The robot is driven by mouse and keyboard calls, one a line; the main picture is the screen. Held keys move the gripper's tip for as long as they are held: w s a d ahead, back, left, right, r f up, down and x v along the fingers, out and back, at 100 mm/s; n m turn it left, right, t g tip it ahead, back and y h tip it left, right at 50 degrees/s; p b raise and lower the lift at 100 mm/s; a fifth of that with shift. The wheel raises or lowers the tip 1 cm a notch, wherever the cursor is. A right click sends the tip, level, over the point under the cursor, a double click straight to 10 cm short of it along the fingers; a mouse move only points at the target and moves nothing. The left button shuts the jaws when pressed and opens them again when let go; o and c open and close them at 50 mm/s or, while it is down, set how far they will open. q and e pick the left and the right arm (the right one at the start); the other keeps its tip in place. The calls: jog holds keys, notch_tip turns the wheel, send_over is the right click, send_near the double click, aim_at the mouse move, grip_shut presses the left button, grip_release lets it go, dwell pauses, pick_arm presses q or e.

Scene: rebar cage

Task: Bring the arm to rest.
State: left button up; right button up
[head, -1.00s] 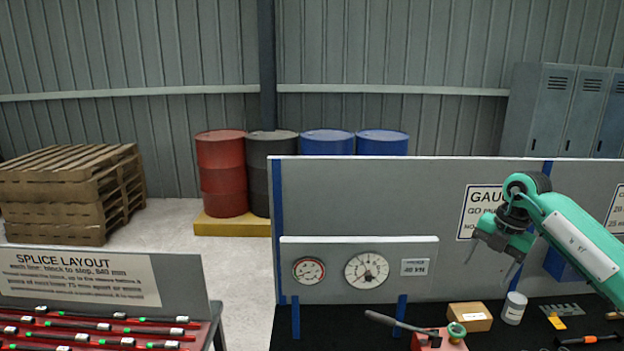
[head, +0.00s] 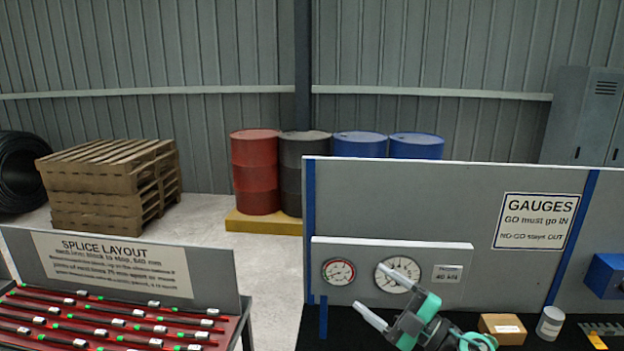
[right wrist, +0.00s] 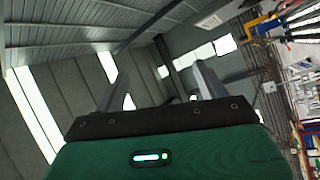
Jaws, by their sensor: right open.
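My right gripper (head: 395,306) is in the lower right of the head view, in front of the gauge panel and above the black bench top. Its two grey fingers are spread apart with nothing between them. In the right wrist view the fingers (right wrist: 160,88) are also apart and empty, with the roof and wall behind them. My left gripper is in neither view.
The gauge panel (head: 455,285) with two dials stands behind my right gripper. A cardboard box (head: 503,328) and a white jar (head: 550,323) stand to its right on the bench. A red rack (head: 110,325) of bars is at the lower left. Drums (head: 255,170) and pallets (head: 110,185) stand farther back.

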jog(key=s+d+f+m+t+h, duration=0.1)
jog(key=s+d+f+m+h, duration=0.4)
jog(key=f+m+h, duration=0.4)
jog(key=s+d+f+m+t+h, duration=0.1)
jog(key=s+d+f+m+h, duration=0.45)
jog(key=f+m+h, duration=0.45)
jog(key=s+f+m+g+y, duration=0.1)
jog(key=s+f+g, duration=0.45)
jog(key=s, duration=0.65)
jog(key=s+f+m+g+y, duration=0.1)
jog(key=s+f+g, duration=0.45)
jog(key=s, duration=0.55)
notch_tip(320, 180, down, 42)
jog(key=g+b, duration=0.2)
jog(key=b, duration=1)
jog(key=s+d+f+b, duration=0.1)
jog(key=s+f+b, duration=0.2)
jog(key=s+f, duration=0.3)
jog(key=s+d+f+b, duration=0.1)
jog(key=s+f+b, duration=0.2)
jog(key=s+f, duration=0.4)
jog(key=s+d+f+b, duration=0.1)
jog(key=s+f+b, duration=0.3)
jog(key=f, duration=1.2)
jog(key=shift+s+f+g, duration=0.2)
jog(key=shift+s+g, duration=0.2)
jog(key=shift+s, duration=0.8)
jog(key=shift+a, duration=0.1)
